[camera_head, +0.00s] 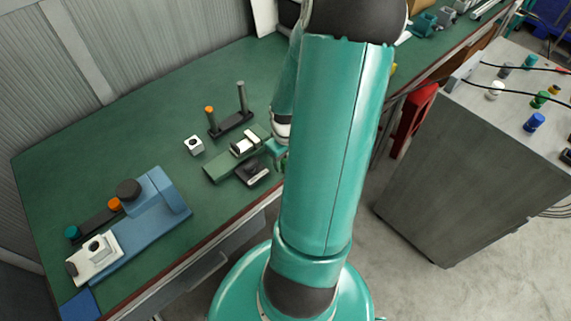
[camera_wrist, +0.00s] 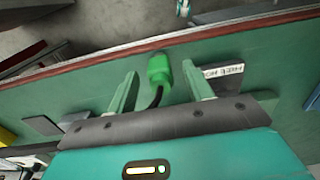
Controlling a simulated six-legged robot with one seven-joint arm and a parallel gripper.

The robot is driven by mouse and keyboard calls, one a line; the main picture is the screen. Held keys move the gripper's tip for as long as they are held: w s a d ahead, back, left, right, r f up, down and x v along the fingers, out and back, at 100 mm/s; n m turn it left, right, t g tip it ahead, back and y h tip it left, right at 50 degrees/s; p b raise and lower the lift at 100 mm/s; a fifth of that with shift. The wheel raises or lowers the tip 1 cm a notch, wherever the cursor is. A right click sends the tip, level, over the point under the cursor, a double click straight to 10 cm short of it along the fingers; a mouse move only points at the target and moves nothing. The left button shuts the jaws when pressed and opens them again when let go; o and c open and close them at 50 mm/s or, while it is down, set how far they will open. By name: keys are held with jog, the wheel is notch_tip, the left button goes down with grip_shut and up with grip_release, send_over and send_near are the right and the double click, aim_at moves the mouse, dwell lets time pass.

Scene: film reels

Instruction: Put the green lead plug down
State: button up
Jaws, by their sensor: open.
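The green lead plug (camera_wrist: 159,68) shows in the wrist view, lying over the green bench top near its red-brown edge. A black lead runs from it back under my gripper. My gripper (camera_wrist: 159,84) is open, with one finger on each side of the plug and a visible gap to each. Whether the plug touches the bench I cannot tell for sure. In the head view my arm hides most of my gripper (camera_head: 278,147), which is low over the bench's front edge; I cannot make out the plug there.
The green bench (camera_head: 115,130) carries a blue device (camera_head: 155,205), a small white block (camera_head: 194,145), a stand with two posts (camera_head: 232,124) and a dark block (camera_head: 252,173). A white lettered label (camera_wrist: 222,71) lies right of my gripper. A grey cabinet (camera_head: 455,170) with coloured plugs stands right.

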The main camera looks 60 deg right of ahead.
jog(key=shift+f, duration=0.45)
jog(key=shift+c, duration=0.2)
grip_shut()
jog(key=shift+r, duration=0.15)
